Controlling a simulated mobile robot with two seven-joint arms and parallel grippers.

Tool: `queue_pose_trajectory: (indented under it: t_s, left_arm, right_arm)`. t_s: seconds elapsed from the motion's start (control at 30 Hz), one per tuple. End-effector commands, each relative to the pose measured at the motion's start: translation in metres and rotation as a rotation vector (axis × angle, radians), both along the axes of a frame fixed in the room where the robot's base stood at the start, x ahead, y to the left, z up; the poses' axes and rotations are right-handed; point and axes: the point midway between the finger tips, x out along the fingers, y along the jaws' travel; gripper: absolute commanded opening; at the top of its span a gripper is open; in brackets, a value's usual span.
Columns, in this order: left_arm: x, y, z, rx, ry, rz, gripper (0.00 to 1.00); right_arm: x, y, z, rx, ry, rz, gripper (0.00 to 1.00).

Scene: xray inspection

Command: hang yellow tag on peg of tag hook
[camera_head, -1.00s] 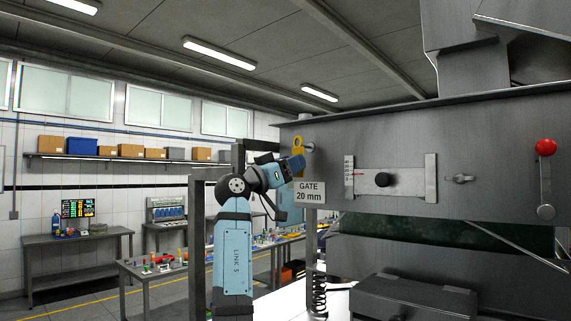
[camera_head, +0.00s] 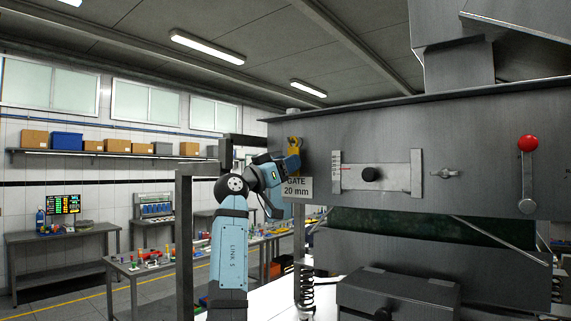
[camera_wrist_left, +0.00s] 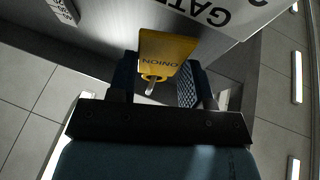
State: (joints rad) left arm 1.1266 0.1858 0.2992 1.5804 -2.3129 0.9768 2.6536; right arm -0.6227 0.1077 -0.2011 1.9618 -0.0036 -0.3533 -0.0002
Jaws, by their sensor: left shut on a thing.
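The yellow tag (camera_head: 294,144) is at the left end of the grey machine panel, above the gate sign. In the left wrist view the tag (camera_wrist_left: 166,50) reads "ONION" and has a ring end with a hole. A short pale metal peg (camera_wrist_left: 150,88) shows at that ring and seems to pass through the hole; the exact fit is too small to tell. My left gripper (camera_head: 289,163) is shut on the tag; its dark fingers (camera_wrist_left: 157,82) stand on both sides of it. The peg's base is hidden behind the tag in the head view. My right gripper is not in view.
The white "GATE 20 mm" sign (camera_head: 298,188) sits just below my gripper. A slotted gauge plate (camera_head: 400,172) with a black knob and a red-knobbed lever (camera_head: 528,145) are farther right on the panel. A grey post (camera_head: 184,240) stands left of my arm.

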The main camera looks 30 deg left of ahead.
Motion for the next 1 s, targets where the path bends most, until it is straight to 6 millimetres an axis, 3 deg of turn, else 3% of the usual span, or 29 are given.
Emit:
queue_pose_trajectory:
  t_s: [0.33,0.37,0.5,0.8,1.0]
  left_arm:
    - [0.0,0.0,0.0,0.0,0.0,0.0,0.23]
    - [0.0,0.0,0.0,0.0,0.0,0.0,0.48]
    - [0.0,0.0,0.0,0.0,0.0,0.0,0.75]
    - [-0.002,0.001,-0.001,0.001,0.0,0.0,0.75]
    - [-0.025,0.009,-0.014,0.001,-0.001,0.002,0.75]
  right_arm:
    - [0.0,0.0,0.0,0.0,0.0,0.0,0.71]
    - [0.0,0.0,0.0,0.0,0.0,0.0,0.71]
    - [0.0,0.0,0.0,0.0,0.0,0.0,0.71]
    - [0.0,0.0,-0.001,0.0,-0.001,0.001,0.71]
    - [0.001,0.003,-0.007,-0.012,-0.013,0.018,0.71]
